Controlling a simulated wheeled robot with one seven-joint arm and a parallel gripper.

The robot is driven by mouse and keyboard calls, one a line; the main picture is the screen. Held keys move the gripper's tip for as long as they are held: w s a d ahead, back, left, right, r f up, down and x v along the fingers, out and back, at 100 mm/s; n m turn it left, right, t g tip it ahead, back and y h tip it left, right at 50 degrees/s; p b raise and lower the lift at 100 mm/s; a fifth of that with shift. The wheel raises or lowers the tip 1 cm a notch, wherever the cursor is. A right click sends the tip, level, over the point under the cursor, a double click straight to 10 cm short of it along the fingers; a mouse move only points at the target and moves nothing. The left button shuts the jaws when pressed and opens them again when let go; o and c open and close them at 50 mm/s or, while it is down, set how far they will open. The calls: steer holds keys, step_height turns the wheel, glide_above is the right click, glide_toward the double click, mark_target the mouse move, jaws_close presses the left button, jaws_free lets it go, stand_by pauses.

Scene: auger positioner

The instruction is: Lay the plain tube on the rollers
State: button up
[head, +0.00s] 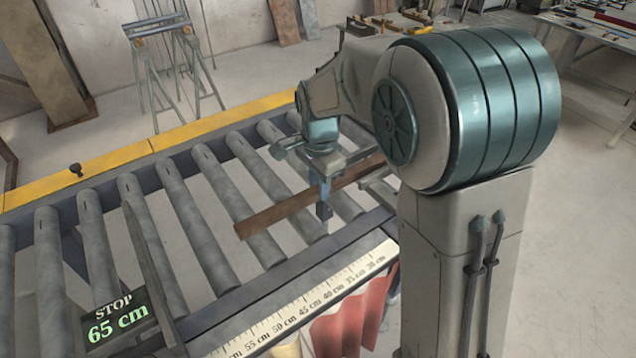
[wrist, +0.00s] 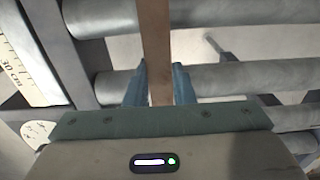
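A long brown bar (head: 280,213), which looks like the plain tube, lies crosswise over the grey rollers (head: 190,215), roughly parallel to the ruler. My gripper (head: 324,205) points down around the tube near its middle, with its fingertips reaching below it. In the wrist view, the tube (wrist: 155,40) runs between the two blue fingers of my gripper (wrist: 159,85), which are close against its sides. I cannot tell whether the tube touches the rollers or is just above them. Its right part is partly hidden by my arm.
A stop with a green "65 cm" display (head: 116,322) stands across the rollers at the left. A ruler (head: 310,295) runs along the near edge, with red curtain-like material (head: 350,320) below. A yellow rail (head: 110,163) borders the far side. A sawhorse (head: 170,65) stands beyond.

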steer(key=o, duration=0.4)
step_height(320, 180, up, 12)
steer(key=s+d+f+n+t, duration=0.1)
steer(key=s+d+f+n, duration=0.2)
steer(key=s, duration=0.6)
steer(key=s+d+f+n+t, duration=0.2)
steer(key=s+d+f+n, duration=0.1)
steer(key=s+d+n, duration=0.5)
steer(key=s+d, duration=0.2)
steer(key=shift+s+d+f, duration=0.15)
steer(key=shift+d+f, duration=0.05)
steer(key=shift+d, duration=0.1)
